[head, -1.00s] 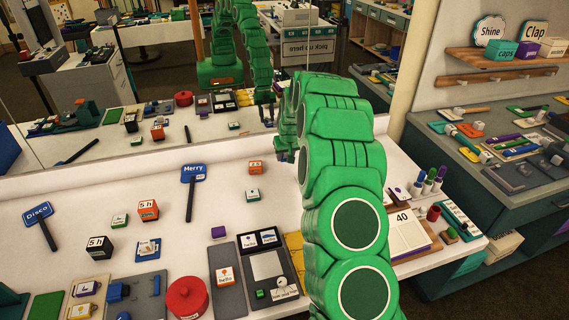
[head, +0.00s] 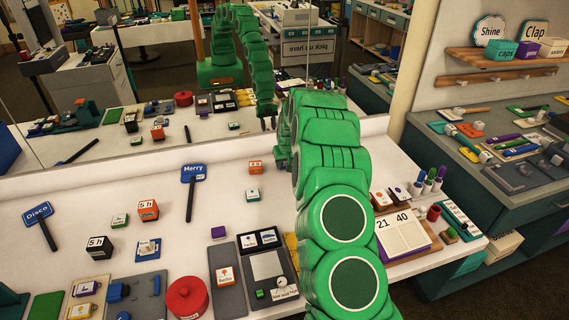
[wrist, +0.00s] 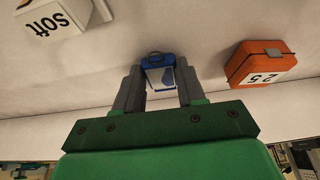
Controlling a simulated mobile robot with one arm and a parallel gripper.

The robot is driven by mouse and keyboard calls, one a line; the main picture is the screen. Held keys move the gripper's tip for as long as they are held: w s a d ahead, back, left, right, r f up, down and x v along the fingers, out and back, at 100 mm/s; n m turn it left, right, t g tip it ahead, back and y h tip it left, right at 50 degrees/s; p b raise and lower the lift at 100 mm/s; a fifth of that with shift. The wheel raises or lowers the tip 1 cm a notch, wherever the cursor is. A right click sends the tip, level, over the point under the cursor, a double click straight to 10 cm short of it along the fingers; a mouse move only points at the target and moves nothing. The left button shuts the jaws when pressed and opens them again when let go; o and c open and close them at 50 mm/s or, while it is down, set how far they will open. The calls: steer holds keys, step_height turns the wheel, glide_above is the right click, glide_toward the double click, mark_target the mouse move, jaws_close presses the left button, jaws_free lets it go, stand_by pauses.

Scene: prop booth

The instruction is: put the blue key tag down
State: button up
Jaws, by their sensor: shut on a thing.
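The blue key tag (wrist: 160,68), with a white label and a small ring at its top, sits between the two grey fingers of my gripper (wrist: 159,88) in the wrist view. The gripper is shut on it. The pale tabletop (wrist: 140,25) lies beyond the tag; I cannot tell whether the tag touches it. In the head view my green arm reaches over the right part of the white table (head: 130,190) and hides the tag and most of the gripper.
In the wrist view an orange block (wrist: 258,65) stands right of the tag, and a white block (wrist: 58,18) marked "Soft" is at upper left. In the head view a mirror backs the table. A "Merry" sign (head: 193,173) and red pot (head: 187,297) lie left of my arm.

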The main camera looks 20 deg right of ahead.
steer(key=o, duration=1)
steer(key=shift+f, duration=0.1)
steer(key=shift+o, duration=0.2)
steer(key=s+a+r+g, duration=0.1)
steer(key=s+a+r, duration=0.2)
steer(key=s+r, duration=0.55)
steer(key=s+a+r, duration=0.2)
steer(key=s+r, duration=0.4)
steer(key=r, duration=0.5)
steer(key=s+a+r+g, duration=0.1)
steer(key=s+a+r, duration=0.15)
steer(key=s, duration=0.55)
steer(key=s+a+r+g, duration=0.15)
steer(key=s+r, duration=0.25)
steer(key=s, duration=0.5)
steer(key=s+a+r+g, duration=0.2)
steer(key=s+g, duration=0.1)
steer(key=s, duration=2.9)
steer(key=shift+s, duration=0.3)
